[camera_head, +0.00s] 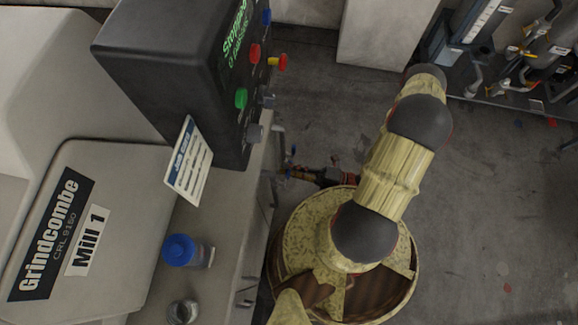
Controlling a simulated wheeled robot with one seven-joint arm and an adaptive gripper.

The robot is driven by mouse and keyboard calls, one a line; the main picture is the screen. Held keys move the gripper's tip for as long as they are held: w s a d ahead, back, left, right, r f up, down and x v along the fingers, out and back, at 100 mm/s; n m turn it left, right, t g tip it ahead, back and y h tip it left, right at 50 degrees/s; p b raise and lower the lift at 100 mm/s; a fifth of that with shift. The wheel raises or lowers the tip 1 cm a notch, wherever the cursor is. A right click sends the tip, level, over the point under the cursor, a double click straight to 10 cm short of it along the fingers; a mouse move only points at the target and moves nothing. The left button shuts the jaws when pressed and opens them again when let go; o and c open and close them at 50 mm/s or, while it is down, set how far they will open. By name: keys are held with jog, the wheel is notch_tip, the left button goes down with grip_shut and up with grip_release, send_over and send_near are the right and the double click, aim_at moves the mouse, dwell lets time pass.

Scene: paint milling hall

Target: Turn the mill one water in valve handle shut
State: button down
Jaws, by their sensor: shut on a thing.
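My gripper (300,173) is small and dark in this view. It reaches left from behind my arm to the fitting, with its jaws shut on what appears to be the valve handle. The fingertips and handle are too small to make out the handle's angle. My arm hides the area right of the gripper.
A dark control box (165,75) with coloured buttons and a green "Stopped" display overhangs the cabinet near my gripper. A white tag (188,160) and a blue-capped jar (181,250) are by it. Pipework (520,60) stands at the upper right. The floor (480,200) at right is mostly clear.

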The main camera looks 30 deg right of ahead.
dwell(0.3)
jog(key=c, duration=1.9)
grip_release()
jog(key=v, duration=1.2)
